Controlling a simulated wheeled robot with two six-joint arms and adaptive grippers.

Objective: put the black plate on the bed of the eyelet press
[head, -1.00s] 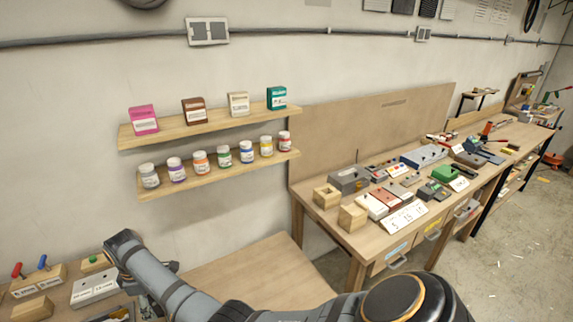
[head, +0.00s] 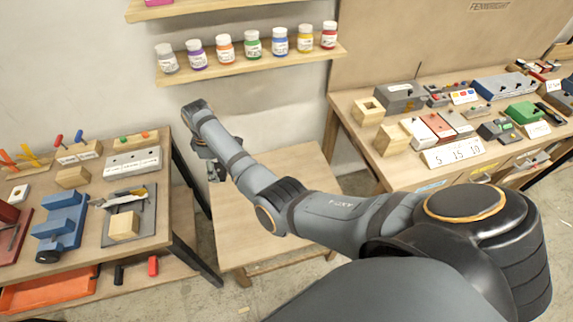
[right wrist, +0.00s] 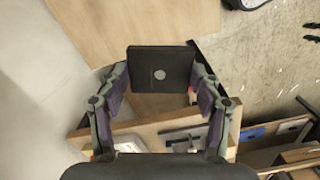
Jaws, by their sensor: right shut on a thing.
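The black plate (right wrist: 162,66) is a flat, square piece with a pale round spot in its middle. In the right wrist view it sits between the two fingers of my right gripper (right wrist: 160,85), which is shut on it. In the head view my right gripper (head: 211,163) hangs at the far end of my right arm, by the right edge of the left workbench; the plate is hidden or too small to make out there. I cannot tell which machine is the eyelet press. My left gripper is out of view.
The left workbench (head: 150,238) carries a blue machine (head: 62,222), a grey tool with a wooden block (head: 124,226) and several small items. A lower bare wooden table (head: 265,200) stands beside it. The right bench (head: 345,105) is crowded. Jars line a wall shelf (head: 270,63).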

